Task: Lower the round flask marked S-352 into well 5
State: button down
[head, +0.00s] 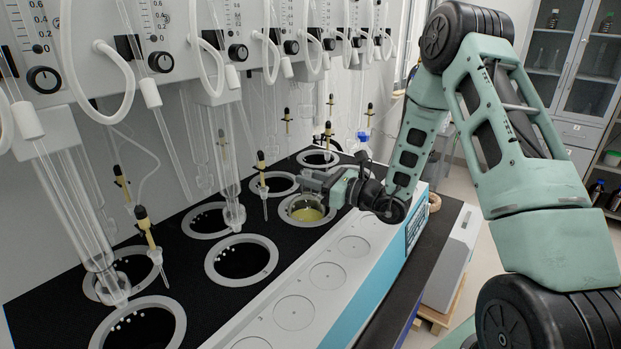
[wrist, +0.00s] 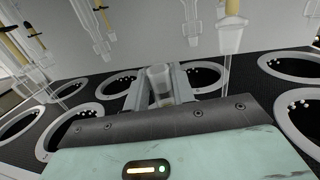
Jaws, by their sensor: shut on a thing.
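My gripper (head: 312,184) is shut on the neck of a glass flask (head: 307,213) with yellow liquid. In the wrist view the glass neck (wrist: 160,78) stands roughly upright between the two fingers of my gripper (wrist: 161,88). In the head view the flask's yellow body shows inside the outline of a ringed well (head: 287,217) in the front row. I cannot tell how deep it sits or whether it touches the well. Its lower part is hidden, and no S-352 mark or well number can be read.
Several empty ringed wells surround it, including one to the front left (head: 211,262) and one behind (head: 254,185). Glass tubes (head: 231,175) and black-capped droppers (head: 263,178) hang over the black deck. A white front panel with flat circles (head: 327,275) lies before the wells.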

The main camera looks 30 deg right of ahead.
jog(key=shift+s+f+b, duration=0.1)
jog(key=shift+f+b, duration=0.35)
jog(key=shift+b, duration=0.1)
dwell(0.7)
jog(key=c, duration=1.1)
grip_release()
jog(key=b+v, duration=0.4)
jog(key=v, duration=1.3)
jog(key=shift+s+d, duration=0.15)
jog(key=shift+s, duration=0.1)
